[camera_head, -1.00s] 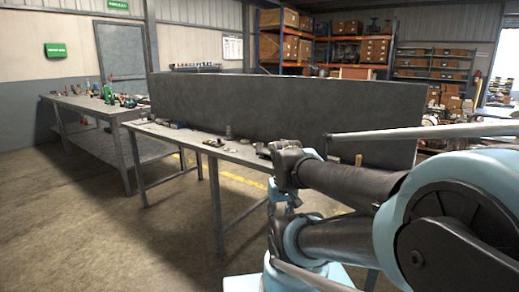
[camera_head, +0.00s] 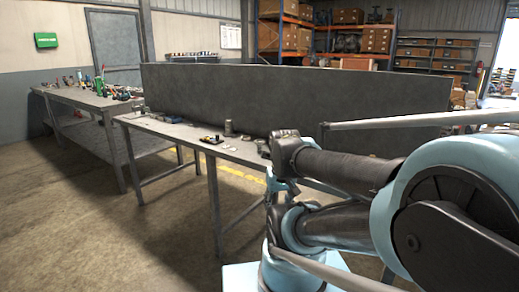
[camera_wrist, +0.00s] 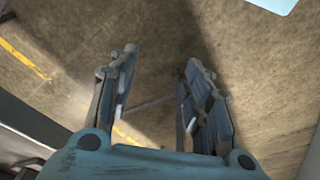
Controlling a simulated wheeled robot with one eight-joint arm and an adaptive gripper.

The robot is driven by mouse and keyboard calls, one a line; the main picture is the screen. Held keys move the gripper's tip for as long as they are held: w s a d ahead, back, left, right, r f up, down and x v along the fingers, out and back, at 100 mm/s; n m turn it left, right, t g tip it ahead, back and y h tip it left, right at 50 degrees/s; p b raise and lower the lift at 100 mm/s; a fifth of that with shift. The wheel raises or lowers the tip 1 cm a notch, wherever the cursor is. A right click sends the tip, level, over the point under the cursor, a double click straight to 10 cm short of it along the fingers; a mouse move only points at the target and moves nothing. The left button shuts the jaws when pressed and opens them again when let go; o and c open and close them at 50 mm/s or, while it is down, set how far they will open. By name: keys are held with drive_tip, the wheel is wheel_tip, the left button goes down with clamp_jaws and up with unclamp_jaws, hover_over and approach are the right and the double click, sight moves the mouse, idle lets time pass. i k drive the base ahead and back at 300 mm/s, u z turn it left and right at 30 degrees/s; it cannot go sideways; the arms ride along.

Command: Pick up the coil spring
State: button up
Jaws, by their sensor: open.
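My gripper (camera_wrist: 159,72) is open and empty in the wrist view, its two fingers apart above bare concrete floor. In the head view my arm fills the right side, and its wrist end (camera_head: 278,188) is beside the near edge of the grey workbench (camera_head: 180,132). Several small items lie on that bench, including a small grey upright cylinder (camera_head: 228,127) and a dark item with yellow (camera_head: 211,140). I cannot tell whether any of these is the coil spring; they are too small to make out.
A tall dark panel (camera_head: 270,95) stands along the back of the bench. A second bench (camera_head: 85,97) with many tools is at the left. Shelves with boxes (camera_head: 345,42) stand behind. The floor (camera_head: 80,235) at the front left is clear.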

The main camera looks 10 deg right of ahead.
sight(258, 144)
drive_tip(key=u, duration=1.9)
drive_tip(key=k, duration=1.25)
drive_tip(key=z, duration=0.6)
drive_tip(key=i, duration=1)
drive_tip(key=u, duration=0.05)
